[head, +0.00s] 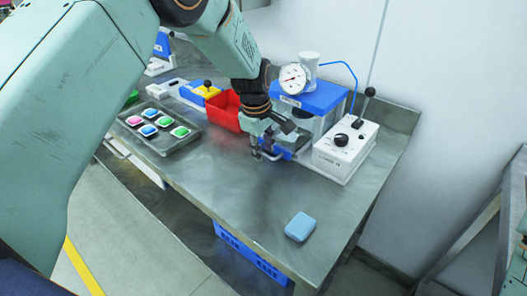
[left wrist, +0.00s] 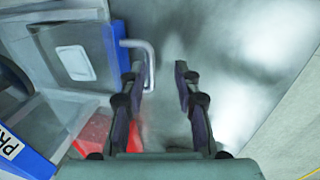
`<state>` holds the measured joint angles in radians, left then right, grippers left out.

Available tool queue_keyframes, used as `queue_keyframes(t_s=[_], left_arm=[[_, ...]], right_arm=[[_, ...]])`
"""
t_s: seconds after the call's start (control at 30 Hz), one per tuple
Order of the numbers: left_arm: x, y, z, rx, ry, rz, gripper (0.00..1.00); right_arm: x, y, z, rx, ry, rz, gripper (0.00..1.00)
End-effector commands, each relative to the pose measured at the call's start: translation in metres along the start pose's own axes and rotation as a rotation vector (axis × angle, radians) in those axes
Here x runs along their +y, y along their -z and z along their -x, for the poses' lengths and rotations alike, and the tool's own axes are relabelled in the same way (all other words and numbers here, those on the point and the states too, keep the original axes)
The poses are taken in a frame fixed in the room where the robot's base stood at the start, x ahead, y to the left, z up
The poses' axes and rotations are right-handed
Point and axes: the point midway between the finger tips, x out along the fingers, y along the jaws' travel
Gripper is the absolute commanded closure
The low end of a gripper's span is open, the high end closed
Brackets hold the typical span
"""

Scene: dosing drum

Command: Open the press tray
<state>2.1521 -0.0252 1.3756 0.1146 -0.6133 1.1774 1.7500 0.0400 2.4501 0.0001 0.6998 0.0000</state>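The press (head: 308,98), blue with a white cylinder and a dial gauge on top, stands on the steel bench, partly hidden by my left arm. In the left wrist view its grey press tray (left wrist: 104,62) sits at the left, with a pale square on it. A bent metal tray handle (left wrist: 151,62) sticks out toward the right. My left gripper (head: 264,153) is low in front of the press; in the left wrist view its fingers (left wrist: 160,72) are apart. The handle's bar shows between them, closer to the left finger; contact cannot be told. My right gripper does not show.
A white control box (head: 345,150) with a knob and lever stands right of the press. A red bin (head: 224,110) and a dark tray (head: 155,142) of coloured pieces are left. A light-blue block (head: 300,227) lies near the front edge. The bench (head: 235,185) between is clear.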

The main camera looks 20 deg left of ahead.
Motion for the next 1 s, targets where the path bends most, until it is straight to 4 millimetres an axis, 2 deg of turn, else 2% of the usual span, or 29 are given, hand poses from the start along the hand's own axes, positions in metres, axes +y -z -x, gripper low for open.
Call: queue_keyframes(t_s=[0.3,0.5,0.7,0.93,1.0], left_arm=[[0.0,0.0,0.067,0.002,-0.002,-0.001,0.68],[0.001,0.0,0.095,0.001,0.0,0.0,0.68],[0.0,-0.001,0.105,0.0,0.002,0.0,0.68],[0.0,-0.001,0.105,0.0,0.003,0.0,0.68],[0.0,0.0,0.104,0.002,0.001,0.001,0.74]], right_arm=[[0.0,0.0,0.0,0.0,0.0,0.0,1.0],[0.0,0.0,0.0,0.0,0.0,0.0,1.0],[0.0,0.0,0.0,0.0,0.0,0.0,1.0],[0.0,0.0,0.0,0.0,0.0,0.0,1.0],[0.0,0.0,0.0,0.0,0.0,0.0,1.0]])
